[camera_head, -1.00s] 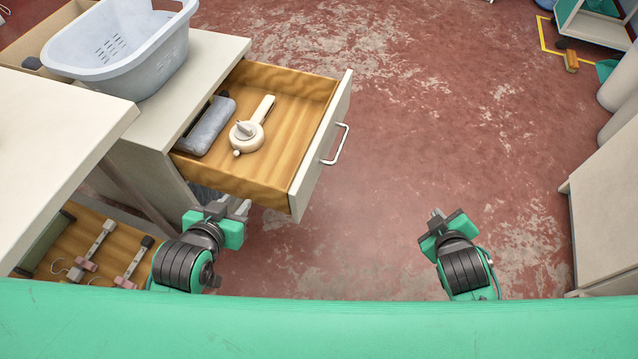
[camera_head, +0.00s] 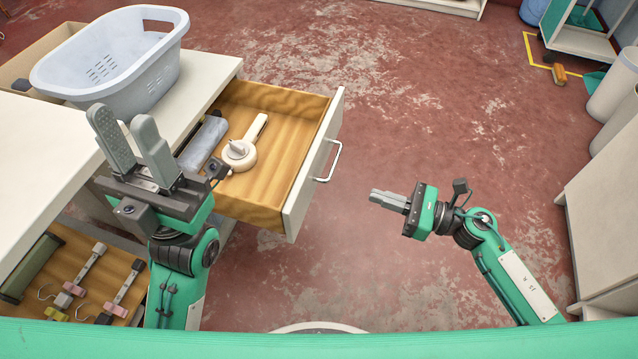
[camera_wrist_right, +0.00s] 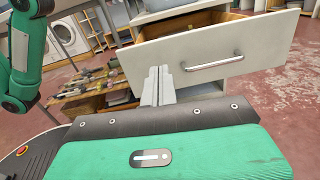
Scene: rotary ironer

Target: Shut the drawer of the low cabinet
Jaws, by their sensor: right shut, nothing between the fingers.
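The low cabinet (camera_head: 185,95) stands at the left, and its top drawer (camera_head: 262,205) is pulled well out. The drawer has a pale front with a metal bar handle (camera_head: 329,161); the front and handle also show in the right wrist view (camera_wrist_right: 213,62). In the drawer lie a cream round tool with a long handle (camera_head: 240,152) and a grey block-like object (camera_head: 203,143). My left gripper (camera_head: 133,140) is raised left of the drawer, fingers apart and empty. My right gripper (camera_head: 388,199) is shut and empty, right of the drawer front and apart from it, pointing left.
A pale blue laundry basket (camera_head: 150,75) stands on the cabinet top. A white table surface (camera_head: 40,150) is at the left, above a lower wooden shelf with several clamps (camera_head: 90,270). A pale cabinet (camera_head: 605,215) stands at the right edge.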

